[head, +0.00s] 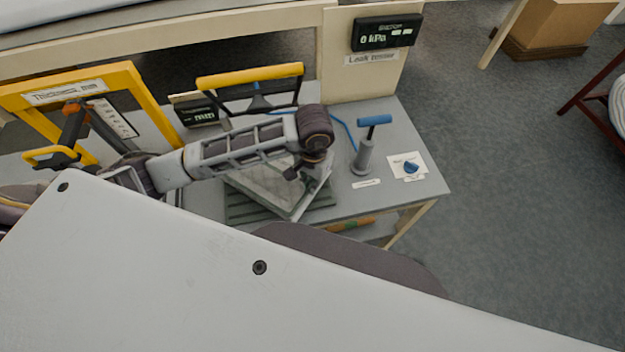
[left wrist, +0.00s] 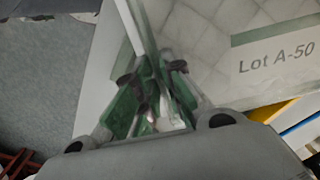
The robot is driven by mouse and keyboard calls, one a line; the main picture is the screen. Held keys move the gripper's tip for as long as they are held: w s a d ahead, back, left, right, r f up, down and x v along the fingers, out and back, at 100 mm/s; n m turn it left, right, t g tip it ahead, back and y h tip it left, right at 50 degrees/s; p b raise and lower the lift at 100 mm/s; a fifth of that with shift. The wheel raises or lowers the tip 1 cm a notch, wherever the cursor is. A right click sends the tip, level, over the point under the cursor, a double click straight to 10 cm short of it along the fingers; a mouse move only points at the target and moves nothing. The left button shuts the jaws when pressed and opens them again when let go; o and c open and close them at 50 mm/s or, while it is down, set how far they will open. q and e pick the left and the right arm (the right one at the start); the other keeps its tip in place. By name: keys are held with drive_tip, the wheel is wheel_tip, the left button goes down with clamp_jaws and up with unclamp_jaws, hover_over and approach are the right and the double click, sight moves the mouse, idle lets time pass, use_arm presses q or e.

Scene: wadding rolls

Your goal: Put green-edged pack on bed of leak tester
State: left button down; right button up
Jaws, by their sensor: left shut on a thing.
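My left gripper (head: 312,168) reaches in from the left and is shut on the edge of the green-edged pack (head: 268,182). The pack is pale and quilted, and lies tilted over the dark green slatted bed (head: 240,210) of the leak tester; I cannot tell whether it touches it. In the left wrist view the fingers (left wrist: 152,78) close on the pack's edge, and the pack (left wrist: 195,45) shows a green band and the print "Lot A-50". My forearm hides part of the pack and bed. My right gripper is out of view.
The leak tester's display (head: 387,33) reads 0 kPa. A yellow-topped bar (head: 250,75) stands behind the bed. A blue-handled pump (head: 366,150) and a blue knob (head: 411,167) stand to the right. A yellow thickness frame (head: 140,95) is at left.

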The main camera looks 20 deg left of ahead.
use_arm(q)
drive_tip(key=shift+f, duration=0.15)
drive_tip(key=c, duration=1.5)
unclamp_jaws()
drive_tip(key=shift+o, duration=0.2)
wheel_tip(320, 180, up, 12)
drive_tip(key=shift+d, duration=0.1)
